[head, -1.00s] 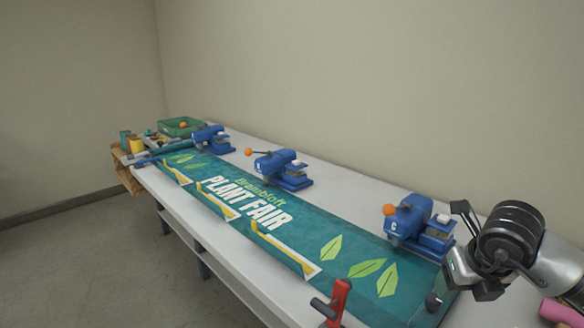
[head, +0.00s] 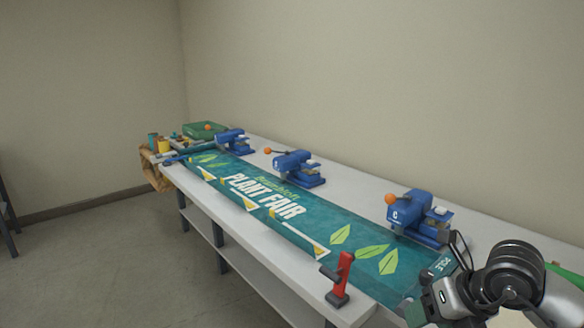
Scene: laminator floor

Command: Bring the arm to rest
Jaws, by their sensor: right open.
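My right gripper (head: 437,278) is at the lower right in the head view, over the near right end of the table (head: 258,258). Its jaws are open, with nothing visible between them. It is close to the right end of the green plant fair banner (head: 300,232); I cannot tell whether it touches it. My left gripper is not in view.
Three blue presses with orange knobs stand along the back: near (head: 418,220), middle (head: 297,170) and far (head: 233,142). A red clamp-like tool (head: 340,280) stands at the front edge. A green tray (head: 205,131) is at the far end.

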